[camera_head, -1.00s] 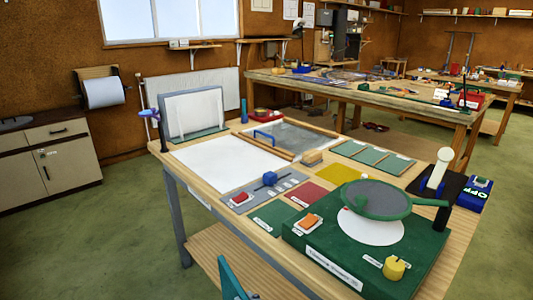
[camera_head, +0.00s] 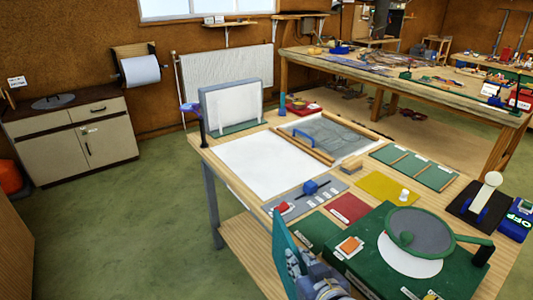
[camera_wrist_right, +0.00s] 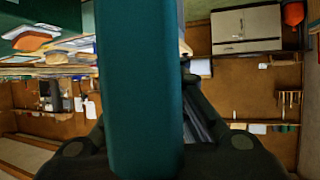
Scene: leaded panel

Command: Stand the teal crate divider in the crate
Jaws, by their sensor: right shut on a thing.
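The teal crate divider (camera_head: 284,262) is a flat teal panel, held at a tilt at the bottom middle of the head view, in front of the workbench's near edge. My right gripper (camera_head: 306,268) is shut on it, partly cut off by the bottom edge. In the right wrist view the divider (camera_wrist_right: 140,90) stands as a broad teal band between my right gripper's fingers (camera_wrist_right: 145,120) and hides much of the scene. I see no crate that I can make out in either view. My left gripper is not in view.
The workbench (camera_head: 212,158) carries a green machine base with a round grey disc (camera_head: 418,232), a white sheet (camera_head: 262,165) and coloured mats. A cabinet (camera_head: 62,155) stands at the left wall. Green floor (camera_head: 130,230) is open between cabinet and bench.

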